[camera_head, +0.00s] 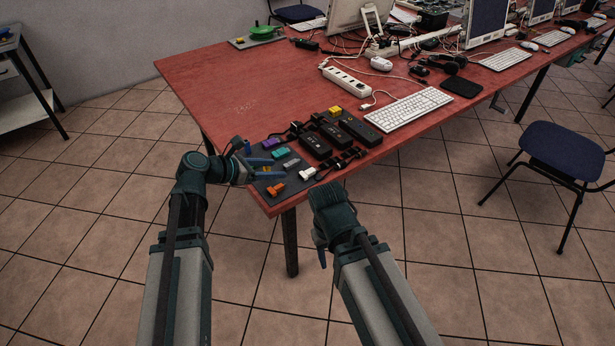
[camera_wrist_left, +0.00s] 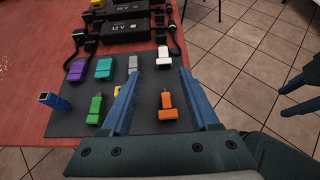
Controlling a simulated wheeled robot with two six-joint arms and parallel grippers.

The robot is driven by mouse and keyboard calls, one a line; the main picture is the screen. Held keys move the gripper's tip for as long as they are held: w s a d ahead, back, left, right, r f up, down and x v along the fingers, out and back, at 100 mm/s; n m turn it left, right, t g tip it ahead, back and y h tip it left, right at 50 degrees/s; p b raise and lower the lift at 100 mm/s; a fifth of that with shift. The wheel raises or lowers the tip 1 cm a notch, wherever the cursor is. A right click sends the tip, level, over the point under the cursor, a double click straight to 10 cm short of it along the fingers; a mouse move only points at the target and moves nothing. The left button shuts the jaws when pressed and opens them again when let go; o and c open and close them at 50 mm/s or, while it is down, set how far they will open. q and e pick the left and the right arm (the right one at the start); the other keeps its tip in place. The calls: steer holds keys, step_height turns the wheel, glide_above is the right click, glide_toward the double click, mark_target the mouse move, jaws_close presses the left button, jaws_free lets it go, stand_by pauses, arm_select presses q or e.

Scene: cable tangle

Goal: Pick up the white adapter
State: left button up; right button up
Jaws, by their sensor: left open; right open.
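The white adapter (camera_head: 307,173) lies on the dark mat at the table's near corner. It also shows in the left wrist view (camera_wrist_left: 163,58), at the mat's far right edge, just beyond the gap between my left fingertips. My left gripper (camera_head: 278,168) is open and empty above the mat; in its wrist view its blue fingers (camera_wrist_left: 159,74) are spread, with the orange adapter (camera_wrist_left: 167,106) lying between them. The adapter is apart from both fingers. My right gripper (camera_head: 322,258) hangs beyond the table's near edge, mostly hidden by its own wrist.
Purple (camera_wrist_left: 76,70), teal (camera_wrist_left: 104,68), grey (camera_wrist_left: 132,64), green (camera_wrist_left: 95,108) and blue (camera_wrist_left: 54,101) adapters lie close by on the mat (camera_wrist_left: 70,123). Black power bricks (camera_head: 359,131) and cables lie behind. A keyboard (camera_head: 408,108) is further right; the table's left part is clear.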

arm_select(q)
steer(key=b, duration=0.3)
glide_toward(309, 171)
steer(key=shift+w+d+f, duration=0.35)
steer(key=shift+w+d, duration=0.2)
steer(key=shift+w, duration=0.2)
steer(key=shift+w+d+f, duration=0.1)
steer(key=shift+w+d, duration=0.15)
steer(key=shift+d, duration=0.15)
steer(key=b+x, duration=0.2)
steer(key=x, duration=0.1)
steer(key=b+x, duration=0.1)
steer(key=x, duration=0.1)
steer(key=shift+s+f, duration=0.35)
steer(key=shift+w+d, duration=0.15)
jaws_close()
